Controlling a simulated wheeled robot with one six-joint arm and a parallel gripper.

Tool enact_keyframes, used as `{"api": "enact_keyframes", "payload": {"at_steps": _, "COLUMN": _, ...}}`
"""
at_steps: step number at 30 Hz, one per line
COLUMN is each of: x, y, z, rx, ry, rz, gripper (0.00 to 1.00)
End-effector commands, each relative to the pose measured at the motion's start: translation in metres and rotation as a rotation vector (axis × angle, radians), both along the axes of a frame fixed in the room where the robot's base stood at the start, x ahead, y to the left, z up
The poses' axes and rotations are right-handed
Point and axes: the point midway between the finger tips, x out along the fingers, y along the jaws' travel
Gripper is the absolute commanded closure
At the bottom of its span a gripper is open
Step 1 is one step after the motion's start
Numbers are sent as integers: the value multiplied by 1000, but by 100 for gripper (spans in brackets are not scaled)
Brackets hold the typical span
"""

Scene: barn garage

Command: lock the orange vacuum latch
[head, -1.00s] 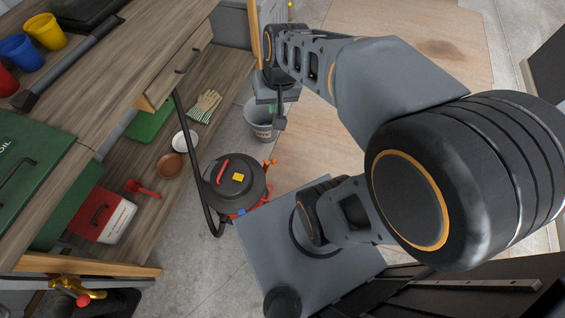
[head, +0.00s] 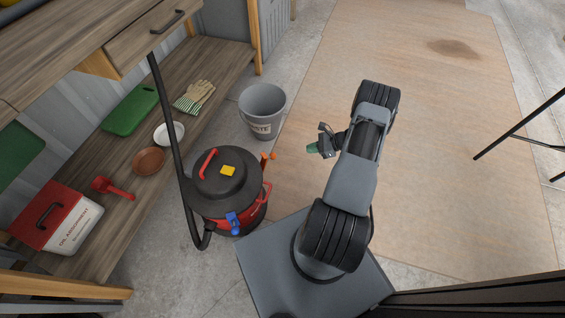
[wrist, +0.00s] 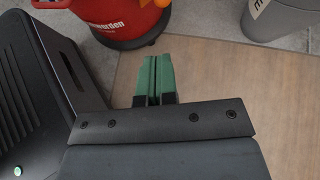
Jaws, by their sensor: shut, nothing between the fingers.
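The red vacuum with a dark grey lid (head: 227,172) stands on the floor left of my base. Its orange latch (head: 267,157) sticks out on its right side. A blue latch (head: 233,222) is on its front and a yellow piece (head: 228,171) on its lid. The fingers are together and empty in the wrist view (wrist: 155,62).
A grey bucket (head: 262,112) stands behind the vacuum. A black hose (head: 168,120) rises on the vacuum's left. The wooden bench's lower shelf (head: 205,117) holds gloves, bowls and a red box. The wooden floor panel (head: 420,120) to the right is largely clear.

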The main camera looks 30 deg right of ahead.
Motion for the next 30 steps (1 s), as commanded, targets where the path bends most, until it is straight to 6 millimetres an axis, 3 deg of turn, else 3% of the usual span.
{"api": "enact_keyframes", "payload": {"at_steps": 1, "x": -3, "y": -2, "z": -15, "rx": 16, "ry": 6, "rz": -25, "gripper": 100}}
{"api": "enact_keyframes", "payload": {"at_steps": 8, "x": 1, "y": 6, "z": -39, "rx": 47, "ry": 16, "rz": -67, "gripper": 100}}
{"api": "enact_keyframes", "payload": {"at_steps": 21, "x": 39, "y": 67, "z": -77, "rx": 45, "ry": 16, "rz": -63, "gripper": 100}}
{"api": "enact_keyframes", "payload": {"at_steps": 30, "x": 58, "y": 95, "z": -76, "rx": 44, "ry": 15, "rz": -65, "gripper": 100}}
